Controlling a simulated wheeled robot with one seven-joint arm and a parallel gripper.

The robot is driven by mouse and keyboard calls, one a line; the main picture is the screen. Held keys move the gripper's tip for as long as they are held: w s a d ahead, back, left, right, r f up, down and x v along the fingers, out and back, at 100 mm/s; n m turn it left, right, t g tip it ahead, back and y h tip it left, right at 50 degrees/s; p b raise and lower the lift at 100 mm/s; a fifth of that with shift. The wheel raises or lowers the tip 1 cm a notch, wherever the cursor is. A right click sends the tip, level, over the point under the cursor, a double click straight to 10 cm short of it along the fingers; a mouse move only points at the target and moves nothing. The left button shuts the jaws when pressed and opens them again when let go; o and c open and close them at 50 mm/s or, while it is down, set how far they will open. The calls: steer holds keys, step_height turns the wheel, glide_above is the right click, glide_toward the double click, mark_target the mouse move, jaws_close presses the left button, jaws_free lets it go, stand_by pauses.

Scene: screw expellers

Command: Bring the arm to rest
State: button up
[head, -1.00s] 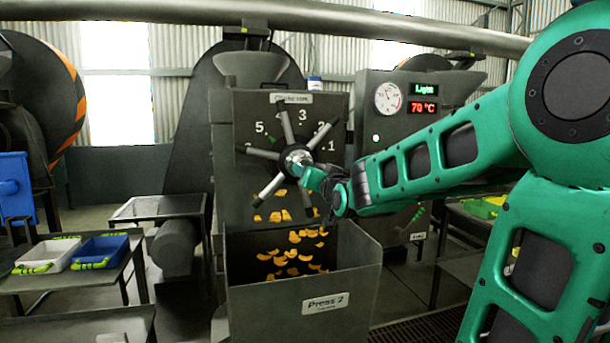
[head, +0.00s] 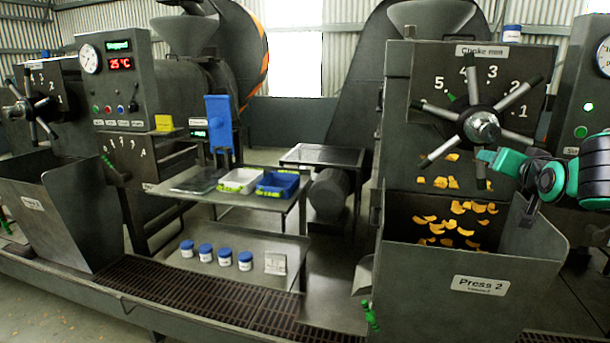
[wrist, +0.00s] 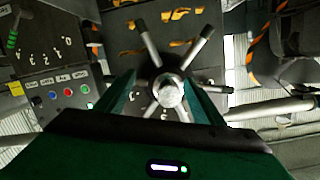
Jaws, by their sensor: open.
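My gripper (head: 490,158) is green and black and sits just right of the hub of the choke handwheel (head: 481,127) on Press 2 (head: 480,262). In the wrist view the two green fingers (wrist: 165,97) stand apart, with the wheel's round hub (wrist: 168,92) showing between their tips. They hold nothing that I can see. Whether a finger touches the wheel I cannot tell. The arm is still stretched toward the wheel, and most of it lies outside the head view on the right.
Orange pieces (head: 450,228) lie in the Press 2 bin below the wheel. A side table (head: 200,195) holds a white tray (head: 238,180) and a blue tray (head: 277,184). Several blue-lidded jars (head: 205,252) stand on the lower shelf. Another press (head: 60,210) stands at left.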

steer(key=s+f+g+y, duration=0.1)
steer(key=s+f+g, duration=0.4)
steer(key=s+f, duration=0.5)
steer(key=s+a+f+g+y, duration=0.1)
steer(key=s+a+f+g, duration=0.2)
steer(key=s, duration=0.5)
steer(key=s+a+f+g+y, duration=0.2)
steer(key=s+f, duration=0.3)
steer(key=s, duration=0.3)
steer(key=s+a+f+n+g+y, duration=0.1)
steer(key=s+a+f+g, duration=0.2)
steer(key=s, duration=0.5)
steer(key=shift+a+f+g, duration=0.35)
steer(key=shift+f+g, duration=0.35)
steer(key=shift+g, duration=0.4)
steer(key=shift+w+f, duration=0.25)
steer(key=shift+w, duration=0.4)
